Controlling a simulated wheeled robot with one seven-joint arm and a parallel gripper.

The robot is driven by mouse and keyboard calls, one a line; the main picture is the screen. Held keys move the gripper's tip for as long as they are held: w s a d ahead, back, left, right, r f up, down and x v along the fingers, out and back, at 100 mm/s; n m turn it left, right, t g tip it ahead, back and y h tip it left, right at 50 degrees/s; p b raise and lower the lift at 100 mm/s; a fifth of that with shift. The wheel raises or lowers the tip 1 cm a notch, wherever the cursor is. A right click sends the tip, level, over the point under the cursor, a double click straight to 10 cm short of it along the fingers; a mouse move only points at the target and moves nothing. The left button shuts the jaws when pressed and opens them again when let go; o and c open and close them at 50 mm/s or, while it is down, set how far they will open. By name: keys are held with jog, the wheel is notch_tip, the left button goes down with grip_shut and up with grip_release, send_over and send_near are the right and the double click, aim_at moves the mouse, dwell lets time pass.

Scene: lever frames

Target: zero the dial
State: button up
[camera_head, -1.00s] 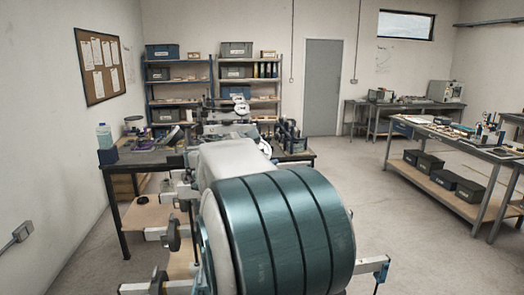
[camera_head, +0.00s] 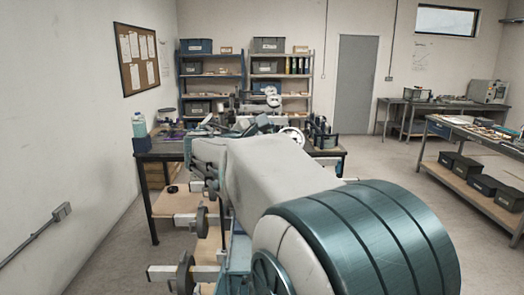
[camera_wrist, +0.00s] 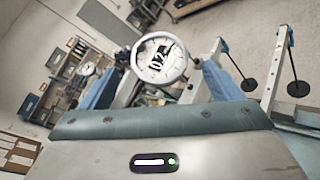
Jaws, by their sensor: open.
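My gripper (camera_wrist: 158,78) is open, with a blue finger on either side below the dial. The dial appears beyond the fingers; I cannot tell whether they touch it. A smaller round gauge (camera_wrist: 86,69) shows farther left. In the head view, a white round face (camera_head: 291,136) shows at the workbench's right part; I cannot tell whether it is the same dial. There my arm hides the gripper.
The cluttered dark workbench (camera_head: 160,148) stands against the left wall, with a bottle (camera_head: 139,125) at its left end. Shelves (camera_head: 246,78) stand behind. Another bench (camera_head: 480,138) is at the right. Open floor lies between. Two rods with dark discs (camera_wrist: 298,88) stand right in the wrist view.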

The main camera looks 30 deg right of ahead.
jog(key=b+v, duration=0.1)
jog(key=v, duration=0.5)
